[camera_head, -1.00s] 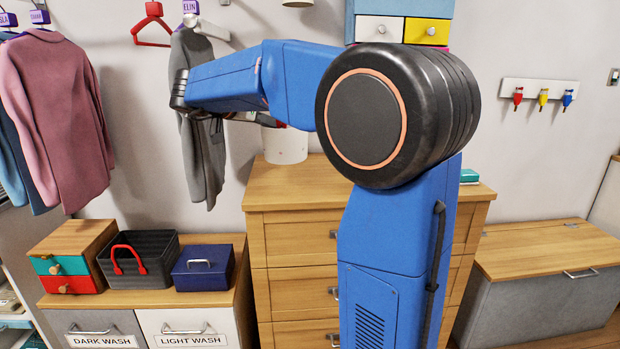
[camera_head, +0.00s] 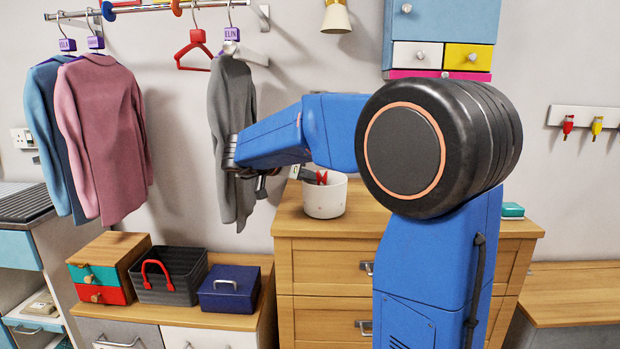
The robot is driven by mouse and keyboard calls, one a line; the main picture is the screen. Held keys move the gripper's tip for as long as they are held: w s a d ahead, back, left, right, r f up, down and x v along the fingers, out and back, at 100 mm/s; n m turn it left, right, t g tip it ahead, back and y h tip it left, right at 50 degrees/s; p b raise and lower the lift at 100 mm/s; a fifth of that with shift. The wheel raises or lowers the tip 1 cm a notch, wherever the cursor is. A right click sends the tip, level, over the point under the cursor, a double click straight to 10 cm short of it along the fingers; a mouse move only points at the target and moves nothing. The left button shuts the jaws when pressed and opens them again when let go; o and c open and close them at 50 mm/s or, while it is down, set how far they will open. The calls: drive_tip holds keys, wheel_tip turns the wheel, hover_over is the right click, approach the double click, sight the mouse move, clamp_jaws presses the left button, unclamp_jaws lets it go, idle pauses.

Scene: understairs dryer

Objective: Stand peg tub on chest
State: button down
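The peg tub (camera_head: 324,200) is a white round tub with something red in its top. It is upright over the left part of the wooden chest of drawers (camera_head: 320,262), its base low against the chest top; I cannot tell whether it touches.
A grey jacket (camera_head: 232,120) hangs just behind my wrist. A low cabinet at left bears a dark basket (camera_head: 172,278) and a blue box (camera_head: 230,290). A teal item (camera_head: 512,210) lies on the chest's right end. Wall drawers (camera_head: 440,35) hang above.

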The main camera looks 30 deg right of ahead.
drive_tip(key=shift+f, duration=0.2)
drive_tip(key=c, duration=1.7)
unclamp_jaws()
drive_tip(key=shift+c, duration=0.2)
drive_tip(key=shift+a, duration=0.1)
